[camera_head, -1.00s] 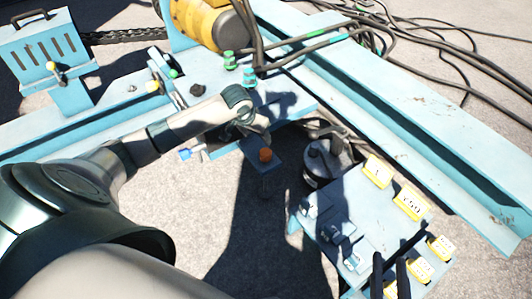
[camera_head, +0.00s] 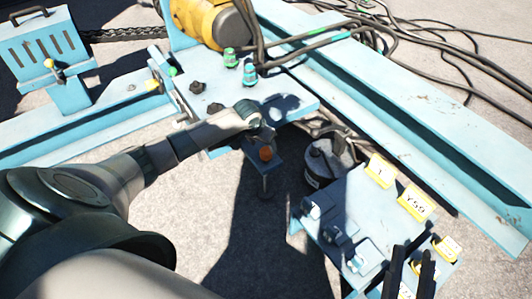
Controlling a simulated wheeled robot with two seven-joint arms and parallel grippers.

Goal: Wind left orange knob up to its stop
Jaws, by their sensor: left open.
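The orange knob (camera_head: 265,154) sits on a small blue bracket at the front edge of the blue machine plate, near the middle of the view. My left gripper (camera_head: 264,134) is just behind and above the knob. Its fingers are small and partly hidden by its own wrist, and I cannot tell whether they touch the knob. It is open. My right gripper (camera_head: 411,268) shows at the bottom right as two black fingers standing apart, with nothing seen between them, in front of the blue panel with yellow labels.
A blue panel (camera_head: 372,205) with yellow tags stands at right, beside a dark round canister (camera_head: 325,162). Green knobs (camera_head: 249,74) and black knobs (camera_head: 197,87) stand on the plate. A yellow motor (camera_head: 205,22) and loose black cables lie behind.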

